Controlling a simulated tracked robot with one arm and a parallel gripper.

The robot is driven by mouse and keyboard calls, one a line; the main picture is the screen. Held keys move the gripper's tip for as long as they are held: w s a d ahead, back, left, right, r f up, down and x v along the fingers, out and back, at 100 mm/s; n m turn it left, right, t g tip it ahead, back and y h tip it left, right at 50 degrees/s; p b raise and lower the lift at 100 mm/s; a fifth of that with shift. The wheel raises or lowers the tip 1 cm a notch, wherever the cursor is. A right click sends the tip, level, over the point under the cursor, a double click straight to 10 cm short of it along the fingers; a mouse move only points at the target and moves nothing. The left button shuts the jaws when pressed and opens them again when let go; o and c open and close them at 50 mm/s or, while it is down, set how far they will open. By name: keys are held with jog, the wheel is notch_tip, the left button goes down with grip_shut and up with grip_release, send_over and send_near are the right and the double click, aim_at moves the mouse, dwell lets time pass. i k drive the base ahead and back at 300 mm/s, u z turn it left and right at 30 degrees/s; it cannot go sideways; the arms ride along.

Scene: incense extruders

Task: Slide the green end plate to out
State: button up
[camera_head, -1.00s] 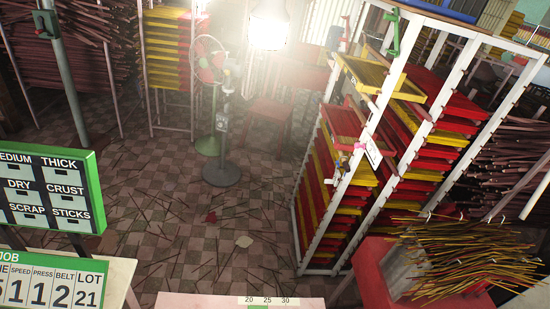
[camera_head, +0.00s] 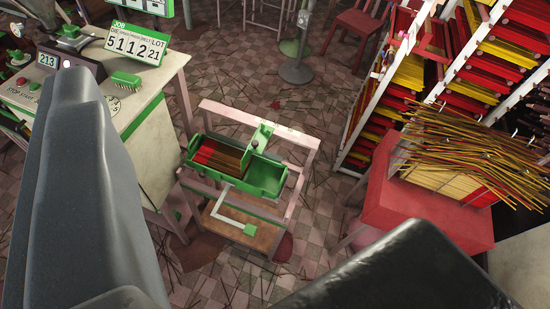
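The green end plate (camera_head: 258,137) stands upright across a green trough (camera_head: 268,178) on a small pinkish stand in the middle of the view. Left of the plate, the trough holds red and brown sticks (camera_head: 220,157); the part right of it looks empty. A scale strip runs along the stand's back rail (camera_head: 262,124). My gripper (camera_head: 245,160) shows as two large blurred fingers, grey at left and black at lower right. They are wide apart with nothing between them close up. The plate lies well beyond them. The plate's lower edge is hidden.
A machine table (camera_head: 155,150) with a control panel, a green brush (camera_head: 127,79) and a job sign (camera_head: 136,44) stands at left. At right are a red table (camera_head: 425,210) with loose sticks and a white rack of trays (camera_head: 455,70). A fan base (camera_head: 296,72) stands behind.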

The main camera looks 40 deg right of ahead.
aim_at(258, 148)
jog(key=z, duration=0.85)
jog(key=i, duration=0.45)
jog(key=u, duration=0.2)
jog(key=k, duration=1.15)
jog(key=u, duration=0.6)
jog(key=i, duration=1.8)
jog(key=z, duration=0.45)
